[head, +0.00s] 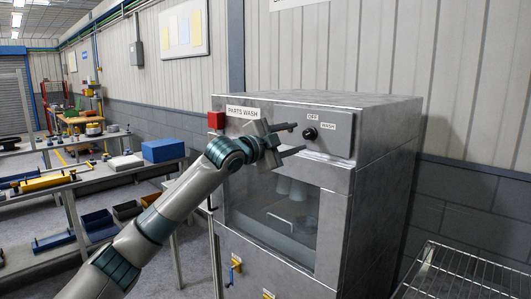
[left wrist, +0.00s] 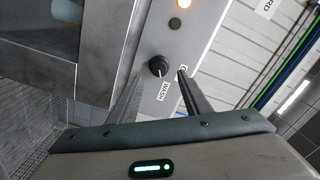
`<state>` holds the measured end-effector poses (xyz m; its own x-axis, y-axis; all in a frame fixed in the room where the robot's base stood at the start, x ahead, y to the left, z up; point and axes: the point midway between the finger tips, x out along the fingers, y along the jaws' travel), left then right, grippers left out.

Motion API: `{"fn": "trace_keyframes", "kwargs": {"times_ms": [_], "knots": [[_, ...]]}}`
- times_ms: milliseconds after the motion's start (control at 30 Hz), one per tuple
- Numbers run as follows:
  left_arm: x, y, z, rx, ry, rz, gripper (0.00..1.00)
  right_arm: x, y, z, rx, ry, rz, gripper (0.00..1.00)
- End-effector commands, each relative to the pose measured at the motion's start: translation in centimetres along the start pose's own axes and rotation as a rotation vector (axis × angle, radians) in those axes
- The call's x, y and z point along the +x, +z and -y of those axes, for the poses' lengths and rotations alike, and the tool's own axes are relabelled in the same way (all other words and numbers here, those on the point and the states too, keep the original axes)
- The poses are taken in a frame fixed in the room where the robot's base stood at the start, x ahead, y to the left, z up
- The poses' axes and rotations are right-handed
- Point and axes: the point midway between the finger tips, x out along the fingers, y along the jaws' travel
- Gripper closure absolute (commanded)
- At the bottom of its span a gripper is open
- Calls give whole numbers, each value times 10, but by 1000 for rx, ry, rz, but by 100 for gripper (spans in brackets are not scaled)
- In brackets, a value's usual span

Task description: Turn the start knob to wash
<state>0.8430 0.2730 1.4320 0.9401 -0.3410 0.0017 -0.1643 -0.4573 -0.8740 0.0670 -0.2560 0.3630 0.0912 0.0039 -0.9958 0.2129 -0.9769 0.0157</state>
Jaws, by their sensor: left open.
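The start knob (head: 310,133) is a small black round knob on the parts washer's front panel (head: 340,142), next to small OFF and WASH labels (head: 327,126). In the left wrist view the knob (left wrist: 158,66) stands just ahead of the fingertips, near the WASH label (left wrist: 164,91). I cannot tell which label its pointer faces. My left gripper (head: 301,138) is open and empty, its two fingers pointing at the knob from the left in the head view. The fingers look apart from the knob. My right gripper is not in view.
The grey parts washer (head: 385,150) has a glazed door (head: 270,210) below the panel. A red box (head: 216,120) is at its upper left corner. A lit amber lamp (left wrist: 184,3) and a black button (left wrist: 175,24) share the panel. A wire rack (head: 465,272) stands at right.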

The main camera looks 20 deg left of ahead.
Motion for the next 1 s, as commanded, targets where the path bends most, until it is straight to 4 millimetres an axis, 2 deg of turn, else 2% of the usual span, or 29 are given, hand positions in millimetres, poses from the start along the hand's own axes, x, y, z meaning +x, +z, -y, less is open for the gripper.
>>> {"fn": "trace_keyframes", "kwargs": {"times_ms": [33,300,500,700,1000], "knots": [[-11,3,-4,3,-1,1,56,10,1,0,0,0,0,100],[-66,3,-4,4,-1,0,56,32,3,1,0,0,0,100],[-98,1,-2,3,-1,0,56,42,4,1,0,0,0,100],[-113,0,-1,1,0,0,56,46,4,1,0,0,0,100],[-115,0,0,0,0,0,56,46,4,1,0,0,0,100]]}}
